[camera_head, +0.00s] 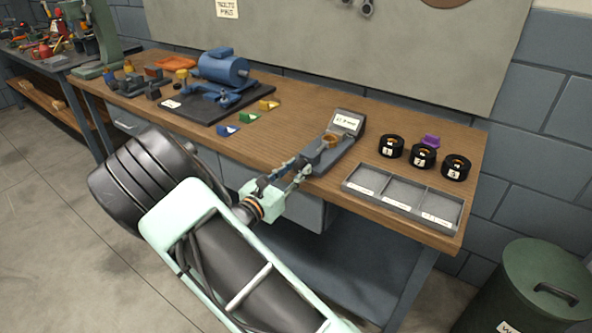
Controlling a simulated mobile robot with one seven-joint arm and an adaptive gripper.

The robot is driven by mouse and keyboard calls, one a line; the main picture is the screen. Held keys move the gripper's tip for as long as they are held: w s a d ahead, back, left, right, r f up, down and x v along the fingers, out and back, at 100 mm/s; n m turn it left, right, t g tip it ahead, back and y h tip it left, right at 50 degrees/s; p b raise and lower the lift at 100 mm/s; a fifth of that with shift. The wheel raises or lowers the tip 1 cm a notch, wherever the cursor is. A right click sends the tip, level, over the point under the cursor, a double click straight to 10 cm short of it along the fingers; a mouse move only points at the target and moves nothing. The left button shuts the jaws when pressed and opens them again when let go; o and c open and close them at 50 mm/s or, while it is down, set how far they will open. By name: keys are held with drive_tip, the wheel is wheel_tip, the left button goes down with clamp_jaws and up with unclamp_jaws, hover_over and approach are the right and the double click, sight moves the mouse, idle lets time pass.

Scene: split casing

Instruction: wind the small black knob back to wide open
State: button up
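My gripper (297,168) is at the front edge of the wooden bench, at the near end of a grey fixture (328,154). The fixture has a raised back with a white label and holds a brass-coloured round part (331,140). I cannot make out a small black knob on it; the gripper's fingers cover the fixture's near end. Whether the fingers are open or shut, or touch anything, is too small to tell.
Black rings (391,147) numbered 1 to 3 and a purple piece (431,141) stand right of the fixture. A grey compartment tray (403,205) lies in front of them. A blue motor (222,68) on a dark plate is at left. A green bin (545,285) stands right of the bench.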

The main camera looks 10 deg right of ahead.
drive_tip(key=c, duration=0.6)
drive_tip(key=shift+r+p, duration=0.1)
drive_tip(key=shift+p, duration=0.25)
drive_tip(key=n+p, duration=0.3)
drive_tip(key=shift+r+n+p, duration=0.15)
drive_tip(key=shift+n+p, duration=0.15)
drive_tip(key=shift+p, duration=0.05)
drive_tip(key=n+p, duration=0.5)
drive_tip(key=n, duration=0.1)
drive_tip(key=shift+s+n, duration=0.1)
drive_tip(key=shift+n, duration=0.2)
drive_tip(key=n+p, duration=0.3)
drive_tip(key=n, duration=0.3)
drive_tip(key=n+p, duration=0.2)
drive_tip(key=n, duration=0.4)
drive_tip(key=shift+n, duration=0.3)
